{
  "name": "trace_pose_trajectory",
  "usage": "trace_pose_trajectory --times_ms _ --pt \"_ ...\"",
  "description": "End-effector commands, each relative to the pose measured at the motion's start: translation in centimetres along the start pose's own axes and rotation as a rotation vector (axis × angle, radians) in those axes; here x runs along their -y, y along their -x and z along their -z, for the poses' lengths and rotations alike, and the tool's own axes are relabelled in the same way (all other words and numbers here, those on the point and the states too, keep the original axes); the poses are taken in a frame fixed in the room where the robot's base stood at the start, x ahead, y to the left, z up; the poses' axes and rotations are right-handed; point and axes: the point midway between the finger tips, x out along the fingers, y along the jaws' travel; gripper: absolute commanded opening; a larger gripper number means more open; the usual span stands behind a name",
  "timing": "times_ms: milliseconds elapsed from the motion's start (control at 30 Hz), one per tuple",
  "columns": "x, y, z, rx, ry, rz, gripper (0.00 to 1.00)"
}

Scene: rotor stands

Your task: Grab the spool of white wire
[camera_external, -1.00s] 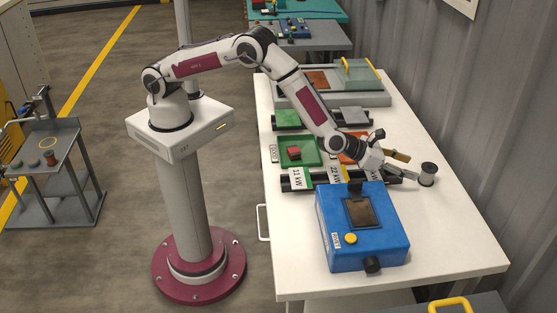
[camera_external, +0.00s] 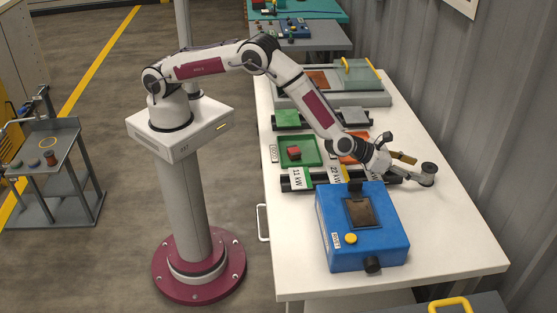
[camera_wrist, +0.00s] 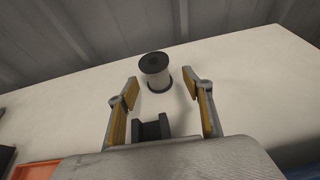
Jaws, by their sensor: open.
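The spool of white wire (camera_external: 428,168) stands upright near the right edge of the white table, with dark flanges. In the wrist view the spool (camera_wrist: 154,64) is at top centre, its white winding below the dark top flange. My gripper (camera_wrist: 160,77) is open, one finger on each side of the spool's lower part; I cannot tell how deep the spool sits between them. In the outside view my gripper (camera_external: 420,171) is low at the spool, and one grey finger partly hides it. No contact is clear.
A blue box (camera_external: 335,230) with a yellow button stands at the front of the table. Green tray (camera_external: 312,160) and orange tray (camera_external: 350,158), beside labelled blocks, lie left of my gripper. The table right and in front of the spool is clear, up to the corrugated wall.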

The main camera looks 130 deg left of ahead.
Motion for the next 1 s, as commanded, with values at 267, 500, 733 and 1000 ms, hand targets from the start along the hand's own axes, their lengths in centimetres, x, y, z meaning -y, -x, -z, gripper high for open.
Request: trace_pose_trajectory --times_ms 267,500,733,1000 --pt "0.0 0.0 0.0 0.000 0.001 0.000 0.50" --pt "-0.3 -0.8 0.1 0.000 0.002 -0.001 0.50" --pt "-0.7 -2.5 0.1 -0.001 0.002 -0.002 0.50" --pt "-0.8 -4.2 0.1 0.000 0.002 -0.001 0.50"
